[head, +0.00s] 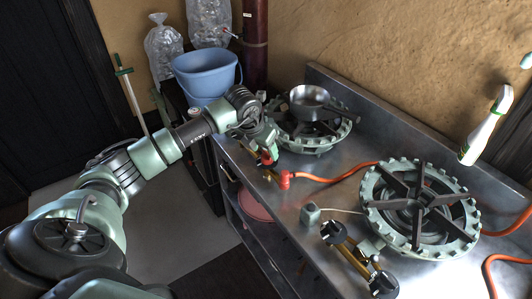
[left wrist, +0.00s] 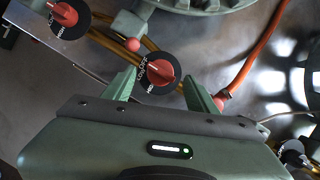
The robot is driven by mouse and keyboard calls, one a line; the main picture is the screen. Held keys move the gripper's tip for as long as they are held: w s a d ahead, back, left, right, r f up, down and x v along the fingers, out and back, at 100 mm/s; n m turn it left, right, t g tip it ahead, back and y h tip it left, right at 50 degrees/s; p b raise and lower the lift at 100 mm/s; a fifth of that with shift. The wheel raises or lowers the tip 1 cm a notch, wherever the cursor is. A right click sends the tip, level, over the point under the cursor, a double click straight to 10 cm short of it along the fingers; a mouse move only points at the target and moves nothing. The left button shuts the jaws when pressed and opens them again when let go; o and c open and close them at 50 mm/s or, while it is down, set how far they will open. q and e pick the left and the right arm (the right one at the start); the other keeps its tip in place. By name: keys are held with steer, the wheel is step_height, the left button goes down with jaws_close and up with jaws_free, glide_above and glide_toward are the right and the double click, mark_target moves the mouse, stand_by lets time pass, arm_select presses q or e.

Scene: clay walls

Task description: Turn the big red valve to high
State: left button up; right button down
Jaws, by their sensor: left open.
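Two red valve knobs on black dials show in the left wrist view, one at the upper left (left wrist: 66,14) and one in the middle (left wrist: 160,71). In the head view my left gripper (head: 263,138) is over the front edge of the steel counter, by the rear stove, and partly hides the knobs. My right gripper is out of view.
The steel counter (head: 335,185) bears a rear burner with a pan (head: 309,101) and a front burner (head: 420,210). An orange hose (head: 330,178) runs across it. A brass pipe with black dials (head: 350,250) lies along the front edge. A blue bucket (head: 205,75) stands behind my left arm.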

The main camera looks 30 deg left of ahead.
mark_target(268, 154)
arm_select(q)
steer(key=shift+x, duration=1.6)
jaws_close()
steer(key=n+y, duration=0.1)
steer(key=n, duration=0.1)
steer(key=n+b, duration=0.1)
steer(key=n, duration=0.1)
steer(key=shift+w+d+n+y, duration=0.1)
steer(key=shift+d+n+y, duration=0.1)
steer(key=shift+n+y, duration=0.2)
steer(key=n+b, duration=0.1)
steer(key=n, duration=0.1)
steer(key=n+g+y+b, duration=0.1)
steer(key=n, duration=0.1)
steer(key=shift+n+y, duration=0.3)
steer(key=n+g+b, duration=0.1)
steer(key=n, duration=0.3)
steer(key=shift+w+d+g+y+b, duration=0.15)
steer(key=shift+g+y+b, duration=0.25)
steer(key=shift+w+n+g+b, duration=0.1)
steer(key=shift+n+g+b, duration=0.6)
steer(key=shift+n, duration=1.5)
